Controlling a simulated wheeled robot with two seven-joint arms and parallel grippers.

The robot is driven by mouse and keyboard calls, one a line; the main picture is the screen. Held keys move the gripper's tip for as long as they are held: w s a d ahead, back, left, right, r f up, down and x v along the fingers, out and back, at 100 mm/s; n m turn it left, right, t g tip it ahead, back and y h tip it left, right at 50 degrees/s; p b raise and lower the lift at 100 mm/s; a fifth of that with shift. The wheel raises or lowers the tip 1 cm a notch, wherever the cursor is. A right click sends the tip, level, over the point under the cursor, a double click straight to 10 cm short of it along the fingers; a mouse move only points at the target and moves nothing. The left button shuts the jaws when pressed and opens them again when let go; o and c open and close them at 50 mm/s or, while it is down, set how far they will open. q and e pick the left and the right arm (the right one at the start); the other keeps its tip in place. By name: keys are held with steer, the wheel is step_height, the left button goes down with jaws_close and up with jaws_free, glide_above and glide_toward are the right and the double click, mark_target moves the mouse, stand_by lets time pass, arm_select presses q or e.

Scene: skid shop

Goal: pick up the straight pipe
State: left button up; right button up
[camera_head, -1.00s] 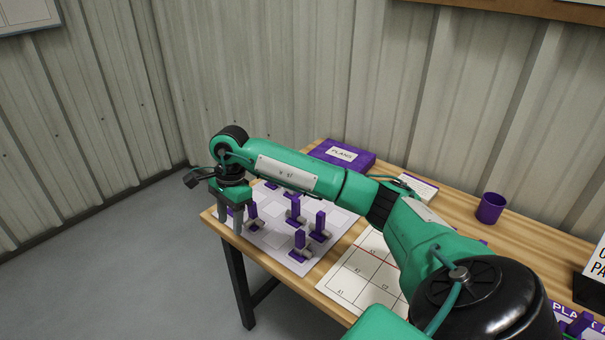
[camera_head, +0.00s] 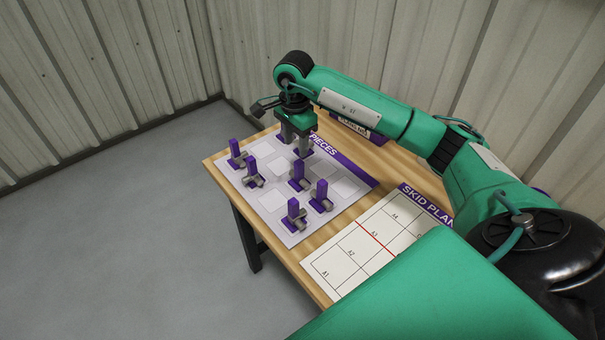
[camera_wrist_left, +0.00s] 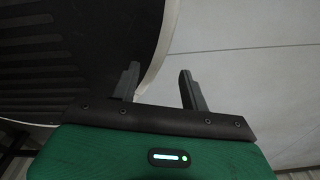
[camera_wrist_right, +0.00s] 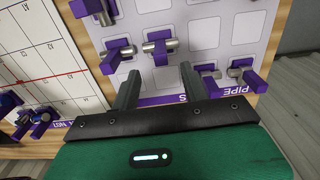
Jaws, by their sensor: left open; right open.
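Several grey pipe pieces with upright purple handles stand on the pale pieces sheet (camera_head: 272,201). They include ones at the left (camera_head: 253,174), middle (camera_head: 299,177) and front (camera_head: 294,216). I cannot tell for sure which is the straight pipe. My right gripper (camera_head: 297,147) is open, pointing down over the sheet's far edge, and partly hides pieces there. In the right wrist view, a grey cylindrical piece with a purple handle (camera_wrist_right: 159,48) lies just beyond the open fingers (camera_wrist_right: 158,80). My left gripper (camera_wrist_left: 160,78) is open and empty, away from the table.
The gridded skid plan sheet (camera_head: 352,252) lies to the right on the wooden table (camera_head: 222,183). A purple box (camera_head: 353,127) sits behind my right arm. Corrugated walls close off the back. The right wrist view also shows purple items (camera_wrist_right: 38,120) near its left edge.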

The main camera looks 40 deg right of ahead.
mark_target(299, 162)
steer(key=f, duration=0.5)
steer(key=shift+d+p, duration=0.25)
steer(key=shift+p, duration=0.05)
steer(key=shift+f+p, duration=0.35)
steer(key=shift+f, duration=0.2)
steer(key=f, duration=0.2)
steer(key=f+p, duration=0.1)
steer(key=shift+d+f, duration=0.2)
steer(key=shift+d, duration=0.1)
steer(key=shift+f, duration=0.45)
arm_select(q)
steer(key=shift+s+r, duration=0.95)
steer(key=shift+s, duration=0.25)
arm_select(e)
jaws_close()
